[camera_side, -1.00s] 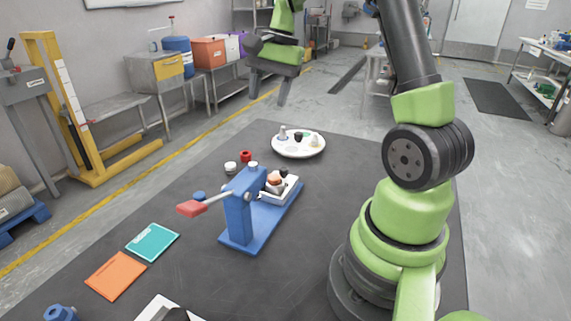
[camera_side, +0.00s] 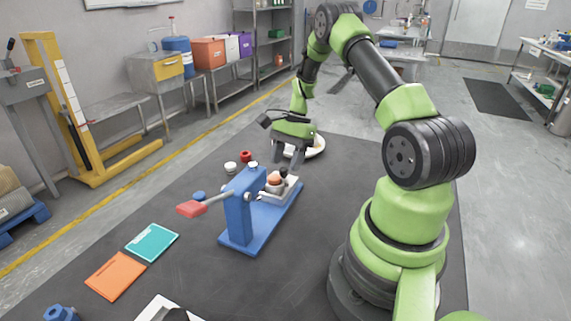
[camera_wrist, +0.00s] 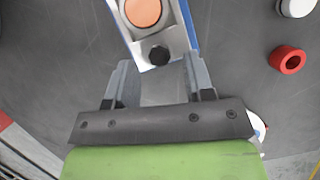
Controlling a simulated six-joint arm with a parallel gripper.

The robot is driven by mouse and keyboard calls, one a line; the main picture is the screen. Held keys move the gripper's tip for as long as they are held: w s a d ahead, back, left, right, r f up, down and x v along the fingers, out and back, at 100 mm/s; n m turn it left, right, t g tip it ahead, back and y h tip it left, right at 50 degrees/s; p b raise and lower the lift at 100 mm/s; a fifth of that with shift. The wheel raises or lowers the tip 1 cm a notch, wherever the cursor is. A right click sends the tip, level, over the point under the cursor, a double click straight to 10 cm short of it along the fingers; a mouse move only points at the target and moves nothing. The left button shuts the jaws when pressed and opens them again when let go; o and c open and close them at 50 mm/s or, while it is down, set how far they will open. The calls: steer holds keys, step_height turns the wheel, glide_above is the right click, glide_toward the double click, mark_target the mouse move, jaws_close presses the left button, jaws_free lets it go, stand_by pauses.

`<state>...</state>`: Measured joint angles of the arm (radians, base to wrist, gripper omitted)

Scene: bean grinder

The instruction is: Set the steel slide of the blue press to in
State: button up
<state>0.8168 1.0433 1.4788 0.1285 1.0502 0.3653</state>
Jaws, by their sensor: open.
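The blue press (camera_side: 238,216) stands upright on its blue base on the dark table, with a red-tipped lever (camera_side: 192,208) reaching left. Its steel slide (camera_side: 283,190) sits on the far part of the base, carrying an orange-brown round piece (camera_side: 274,178) and a black knob (camera_side: 284,171). In the wrist view the steel slide (camera_wrist: 170,52) shows with the round piece (camera_wrist: 143,11) and the black knob (camera_wrist: 159,55). My gripper (camera_side: 285,162) is open just beyond the slide's far end. In the wrist view its fingers (camera_wrist: 160,78) stand either side of the slide's end, with the knob ahead between them.
A white round plate (camera_side: 318,147) lies behind my gripper, partly hidden. A red ring (camera_side: 246,156) and a white cap (camera_side: 230,167) lie left of the gripper. Teal (camera_side: 152,241) and orange (camera_side: 115,276) cards lie at the front left. The table right of the press is clear.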

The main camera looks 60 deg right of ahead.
steer(key=shift+x, duration=0.8)
jaws_close()
steer(key=a, duration=0.9)
steer(key=shift+a, duration=0.25)
jaws_free()
